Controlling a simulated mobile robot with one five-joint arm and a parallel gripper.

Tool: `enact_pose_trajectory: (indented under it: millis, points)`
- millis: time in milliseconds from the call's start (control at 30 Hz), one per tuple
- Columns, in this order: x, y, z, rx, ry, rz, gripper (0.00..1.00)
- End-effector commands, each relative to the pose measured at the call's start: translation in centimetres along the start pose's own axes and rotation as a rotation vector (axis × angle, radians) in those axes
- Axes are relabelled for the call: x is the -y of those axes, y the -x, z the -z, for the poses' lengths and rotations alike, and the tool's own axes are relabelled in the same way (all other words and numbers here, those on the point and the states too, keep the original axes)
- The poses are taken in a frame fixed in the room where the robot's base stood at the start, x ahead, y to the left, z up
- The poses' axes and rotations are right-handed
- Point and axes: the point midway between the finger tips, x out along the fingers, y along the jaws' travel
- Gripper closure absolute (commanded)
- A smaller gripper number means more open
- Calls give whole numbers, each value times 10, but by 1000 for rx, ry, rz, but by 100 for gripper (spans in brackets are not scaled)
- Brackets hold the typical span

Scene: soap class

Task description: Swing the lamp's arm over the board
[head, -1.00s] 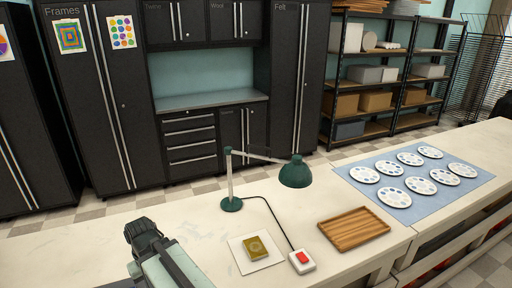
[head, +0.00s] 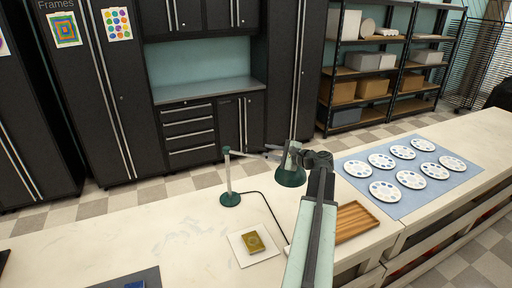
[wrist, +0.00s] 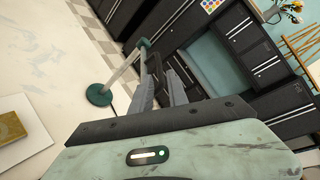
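The green desk lamp stands on the white table, with its round base (head: 230,199) and upright post in the head view. Its pale arm reaches right to a dark green shade (head: 291,178), which hangs left of the wooden board (head: 357,219). My arm hides part of the board. My gripper (head: 298,156) is up at the shade end of the lamp's arm, overlapping it in the picture. In the wrist view the lamp base (wrist: 98,95) and post (wrist: 122,67) are left of my gripper (wrist: 155,62). Whether the fingers are closed on the lamp's arm is unclear.
A yellow-brown block (head: 253,242) lies on a white sheet left of my arm. A blue mat (head: 350,170) with several round palettes lies at the right. A dark mat (head: 125,279) is at the front left. The table's left middle is clear.

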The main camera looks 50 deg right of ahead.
Motion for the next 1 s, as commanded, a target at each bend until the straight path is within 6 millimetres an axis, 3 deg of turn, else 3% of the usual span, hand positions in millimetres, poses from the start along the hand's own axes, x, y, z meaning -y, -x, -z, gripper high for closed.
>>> enact_pose_trajectory:
  millis: [433, 767, 867, 1000]
  points:
    - [-2, -72, 0, 3, 4, -5, 80]
    - [-2, -79, -2, 2, 4, -5, 80]
    - [-2, -79, -2, 3, 4, -5, 100]
    - [-2, -79, -2, 3, 4, -6, 100]
